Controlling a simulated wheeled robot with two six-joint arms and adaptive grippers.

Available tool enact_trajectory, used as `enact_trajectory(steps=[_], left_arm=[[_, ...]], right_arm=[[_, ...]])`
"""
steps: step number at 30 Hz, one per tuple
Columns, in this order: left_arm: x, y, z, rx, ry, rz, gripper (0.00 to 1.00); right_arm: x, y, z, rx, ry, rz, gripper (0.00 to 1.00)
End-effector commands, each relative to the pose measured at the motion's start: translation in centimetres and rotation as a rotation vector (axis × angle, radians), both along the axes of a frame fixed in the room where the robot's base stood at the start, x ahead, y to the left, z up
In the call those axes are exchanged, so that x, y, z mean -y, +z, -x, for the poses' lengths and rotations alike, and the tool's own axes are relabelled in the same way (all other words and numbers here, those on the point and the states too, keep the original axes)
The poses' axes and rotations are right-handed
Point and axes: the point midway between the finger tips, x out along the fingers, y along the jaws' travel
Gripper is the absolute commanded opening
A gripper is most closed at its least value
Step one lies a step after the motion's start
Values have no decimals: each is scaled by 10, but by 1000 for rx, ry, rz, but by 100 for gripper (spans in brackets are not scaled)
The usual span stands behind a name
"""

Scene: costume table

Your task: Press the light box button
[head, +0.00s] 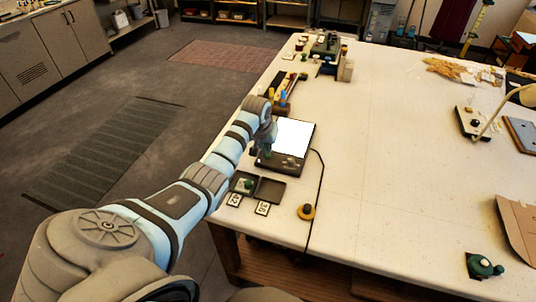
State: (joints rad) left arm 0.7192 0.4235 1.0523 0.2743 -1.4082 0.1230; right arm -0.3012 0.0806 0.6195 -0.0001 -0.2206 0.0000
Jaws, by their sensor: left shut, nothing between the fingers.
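The light box (294,138) lies on the near left part of the table, with a bright white panel in a dark frame. Its dark front strip (289,163) carries small controls too small to tell apart, and I cannot pick out the button. My left gripper (266,152) is shut and empty, pointing down at the left front corner of the light box. I cannot tell whether its tips touch the box. My arm and gripper hide part of the box's left edge. My right gripper is not in view.
A dark two-part tray (269,190) with a small green item and number cards (262,208) lies in front of the box. The pale table (400,190) is clear in the middle.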

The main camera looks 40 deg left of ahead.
Motion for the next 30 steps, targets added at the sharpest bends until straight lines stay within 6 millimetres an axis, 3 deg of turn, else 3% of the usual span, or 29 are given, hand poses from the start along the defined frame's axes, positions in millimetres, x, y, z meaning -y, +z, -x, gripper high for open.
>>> enact_trajectory(steps=[30], left_arm=[[0,-16,0,-1,0,0,0]], right_arm=[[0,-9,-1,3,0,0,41]])
